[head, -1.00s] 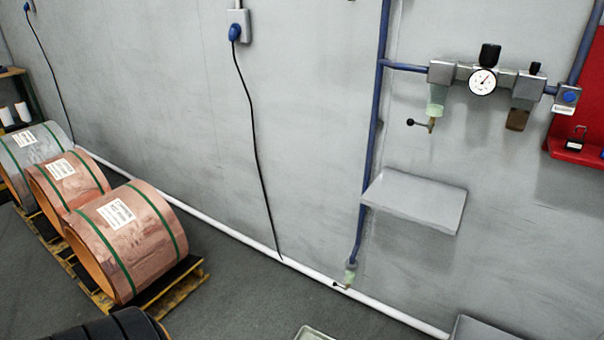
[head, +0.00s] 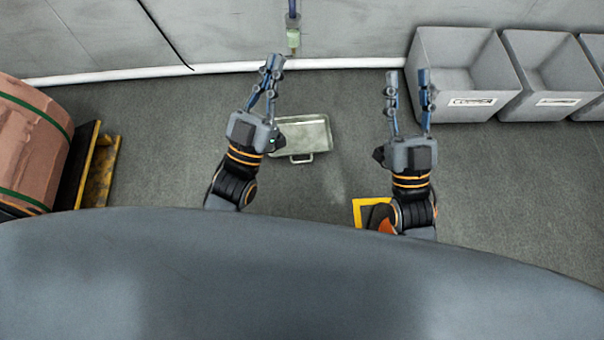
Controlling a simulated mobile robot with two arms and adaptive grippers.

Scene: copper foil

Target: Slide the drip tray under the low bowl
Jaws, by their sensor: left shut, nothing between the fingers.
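The drip tray (head: 305,137), a shallow pale metal tray with a handle on its near side, lies on the floor just out from the wall. The low bowl (head: 293,40), small and pale green, hangs at the bottom end of the blue pipe, above and beyond the tray in the head view. My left gripper (head: 271,68) is shut and empty, pointing toward the wall; its body overlaps the tray's left edge in the picture, and I cannot tell whether they touch. My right gripper (head: 408,82) is open and empty, to the right of the tray.
Grey bins (head: 462,95) stand along the wall at the right. A copper coil (head: 30,140) on a yellow-edged pallet (head: 100,172) stands at the left. A white pipe (head: 100,75) runs along the wall's foot. A yellow-edged item (head: 362,205) is partly behind my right arm.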

